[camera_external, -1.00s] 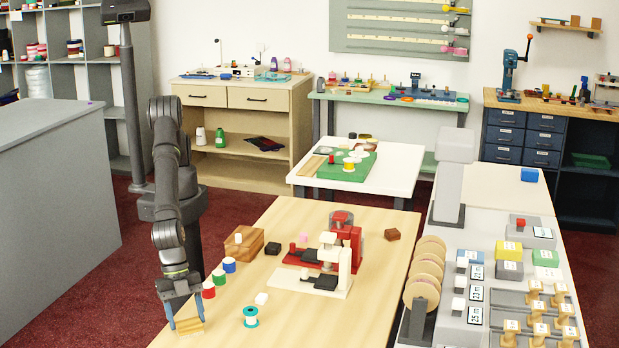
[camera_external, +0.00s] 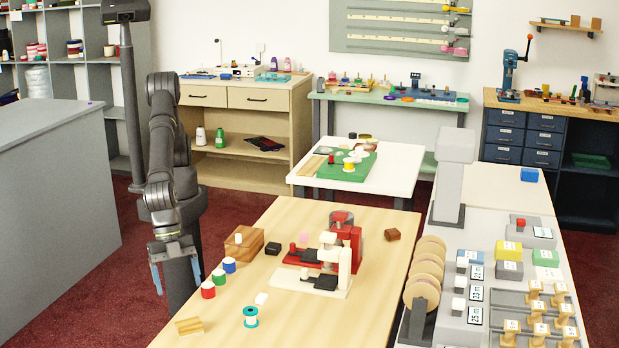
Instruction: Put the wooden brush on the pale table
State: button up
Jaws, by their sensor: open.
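The wooden brush (camera_external: 189,326) seems to be the small tan block lying flat near the front left corner of the pale wooden table (camera_external: 300,322). Its bristles cannot be made out. My gripper (camera_external: 177,282) is open and empty, with its blue-grey fingers spread apart. In the picture it is above and a little left of the brush, over the table's left edge, and not touching it.
Red, green and blue spools (camera_external: 208,289) stand in a row right of my gripper. Red and white presses (camera_external: 335,270) stand mid-table. A wooden box (camera_external: 244,242) is at the left edge.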

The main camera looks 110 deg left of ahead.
aim_at(187, 321)
jog(key=shift+v, duration=1.4)
jog(key=x, duration=1.1)
jog(key=shift+w+f, duration=0.1)
jog(key=shift+f, duration=0.2)
jog(key=shift+w+d+r, duration=0.1)
jog(key=shift+d, duration=0.1)
jog(key=shift+r, duration=1.7)
jog(key=shift+a+f, duration=0.1)
